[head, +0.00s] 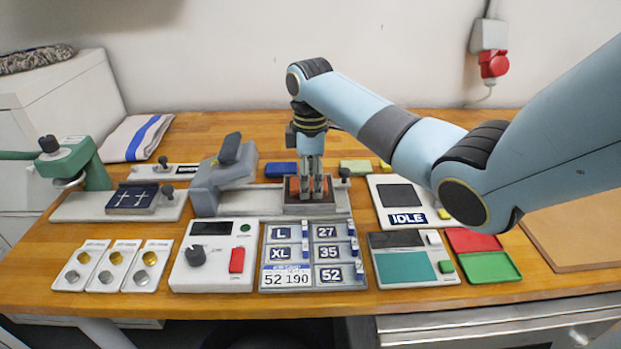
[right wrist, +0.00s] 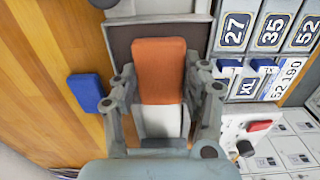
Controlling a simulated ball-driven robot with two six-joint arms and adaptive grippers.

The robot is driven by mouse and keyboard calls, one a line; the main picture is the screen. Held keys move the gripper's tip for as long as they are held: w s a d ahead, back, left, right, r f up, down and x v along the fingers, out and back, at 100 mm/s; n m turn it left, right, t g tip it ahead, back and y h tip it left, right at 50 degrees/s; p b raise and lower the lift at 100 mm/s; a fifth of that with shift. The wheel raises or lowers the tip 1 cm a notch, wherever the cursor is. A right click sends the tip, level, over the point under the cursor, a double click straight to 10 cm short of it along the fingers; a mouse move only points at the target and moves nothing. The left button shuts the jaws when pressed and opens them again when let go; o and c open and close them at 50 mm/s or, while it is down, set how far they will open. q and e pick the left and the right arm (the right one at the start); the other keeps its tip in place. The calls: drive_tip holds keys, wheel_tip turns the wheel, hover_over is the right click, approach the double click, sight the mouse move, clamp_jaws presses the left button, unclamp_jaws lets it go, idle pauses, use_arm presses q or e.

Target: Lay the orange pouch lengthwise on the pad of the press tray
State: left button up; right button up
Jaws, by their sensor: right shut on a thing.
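The orange pouch (right wrist: 159,70) is between the fingers of my right gripper (right wrist: 166,100), which is shut on it. In the head view, the right gripper (head: 312,192) points straight down over the press tray (head: 311,210), and orange edges of the pouch (head: 294,187) show beside the fingers. The pouch's long side runs along the tray's rail, left to right in the head view. Its far part overlaps the dark pad (right wrist: 121,42) in the right wrist view. Whether it touches the pad I cannot tell. My left gripper is not in view.
The grey press (head: 223,175) stands left of the tray. A blue block (head: 280,170) and a green block (head: 355,166) lie behind it. The size-label panel (head: 308,265) is in front, and the IDLE display unit (head: 405,218) is at the right.

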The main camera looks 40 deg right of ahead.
sight(310, 183)
drive_tip(key=shift+f, duration=0.1)
drive_tip(key=o, duration=1.1)
drive_tip(key=shift+o, duration=0.2)
wheel_tip(310, 183, up, 12)
